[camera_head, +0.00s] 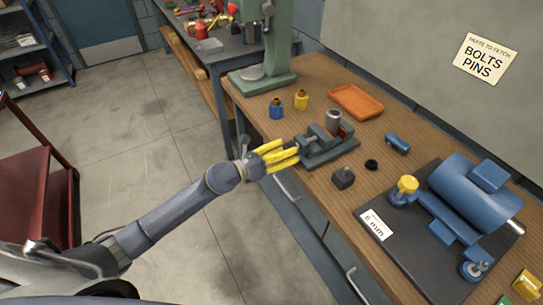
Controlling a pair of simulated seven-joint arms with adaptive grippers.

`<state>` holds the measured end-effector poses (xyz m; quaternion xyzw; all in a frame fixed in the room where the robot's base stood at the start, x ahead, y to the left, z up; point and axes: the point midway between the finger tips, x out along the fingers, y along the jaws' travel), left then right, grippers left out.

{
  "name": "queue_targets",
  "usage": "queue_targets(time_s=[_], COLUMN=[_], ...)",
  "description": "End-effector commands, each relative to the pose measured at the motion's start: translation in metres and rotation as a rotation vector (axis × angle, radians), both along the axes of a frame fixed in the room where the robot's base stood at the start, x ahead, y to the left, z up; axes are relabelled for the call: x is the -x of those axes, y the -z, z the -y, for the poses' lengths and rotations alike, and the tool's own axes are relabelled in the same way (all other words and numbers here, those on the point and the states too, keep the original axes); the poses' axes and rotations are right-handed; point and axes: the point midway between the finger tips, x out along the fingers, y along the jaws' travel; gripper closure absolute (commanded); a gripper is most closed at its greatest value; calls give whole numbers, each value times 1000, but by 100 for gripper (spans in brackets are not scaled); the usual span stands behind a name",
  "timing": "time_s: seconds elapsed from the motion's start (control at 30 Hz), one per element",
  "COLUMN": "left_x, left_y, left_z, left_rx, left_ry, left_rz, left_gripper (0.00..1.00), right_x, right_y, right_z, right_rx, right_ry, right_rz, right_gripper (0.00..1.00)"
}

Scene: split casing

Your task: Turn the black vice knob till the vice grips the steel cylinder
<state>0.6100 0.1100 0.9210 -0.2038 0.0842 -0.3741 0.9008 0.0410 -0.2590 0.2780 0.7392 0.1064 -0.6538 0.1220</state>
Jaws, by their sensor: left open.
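The grey vice (325,146) stands on the wooden bench near its front edge. The steel cylinder (333,121) stands upright at the vice's jaws; I cannot tell whether they touch it. My left gripper (288,153), with yellow fingers, is open at the left end of the vice, its fingertips pointing toward it. The black vice knob cannot be made out; the fingers cover that end of the vice. I cannot tell whether the fingers touch anything. My right gripper is not in view.
Right of the vice lie a black round piece (371,164), a dark block (343,178) and a blue cylinder (397,143). Behind are an orange tray (356,101) and blue (276,108) and yellow (301,99) pots. A large blue fixture (468,197) fills the right side.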

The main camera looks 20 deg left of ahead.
Motion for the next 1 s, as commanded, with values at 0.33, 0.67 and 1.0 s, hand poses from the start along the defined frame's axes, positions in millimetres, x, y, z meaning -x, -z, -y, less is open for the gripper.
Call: queue_targets(time_s=[0.33, 0.67, 1.0], left_x=[42, 70, 79], left_y=[2, 1, 0], left_z=[-42, -70, -80], left_rx=[-2, -2, -1], left_ry=[0, -1, 0], left_rz=[-4, -2, 0], left_gripper=[35, 35, 35], right_x=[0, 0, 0], right_y=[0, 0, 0], right_z=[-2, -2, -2], right_rx=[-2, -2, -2], right_ry=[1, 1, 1], right_rz=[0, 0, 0], right_gripper=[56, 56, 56])
